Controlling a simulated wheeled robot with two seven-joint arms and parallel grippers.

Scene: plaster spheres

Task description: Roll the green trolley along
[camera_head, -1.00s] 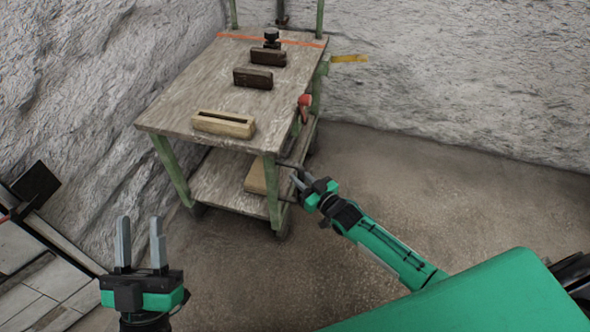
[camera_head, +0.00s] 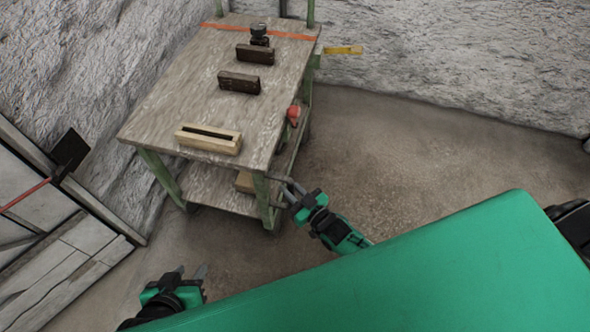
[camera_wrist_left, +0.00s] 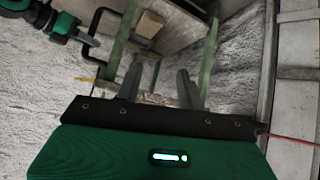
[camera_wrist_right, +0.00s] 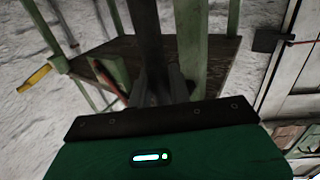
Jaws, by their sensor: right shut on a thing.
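The green trolley (camera_head: 190,90) stands ahead of me near the rock wall, with green legs, a wooden top and a lower shelf. A black U-shaped handle (camera_wrist_left: 92,22) sticks out from its frame. My right gripper (camera_head: 293,190) is at the trolley's near right leg, shut on the handle. In the right wrist view its fingers (camera_wrist_right: 165,88) close around a dark bar. My left gripper (camera_head: 191,270) is open and empty, low in front of the trolley and apart from it. Its fingers (camera_wrist_left: 158,78) show spread in the left wrist view.
On the trolley top are a pale wooden block (camera_head: 208,139), dark blocks (camera_head: 240,82) and a black knobbed piece (camera_head: 259,35). A yellow piece (camera_head: 343,50) juts out at the right. Pale panels (camera_head: 65,255) stand at left. The floor (camera_head: 400,150) right of the trolley is clear.

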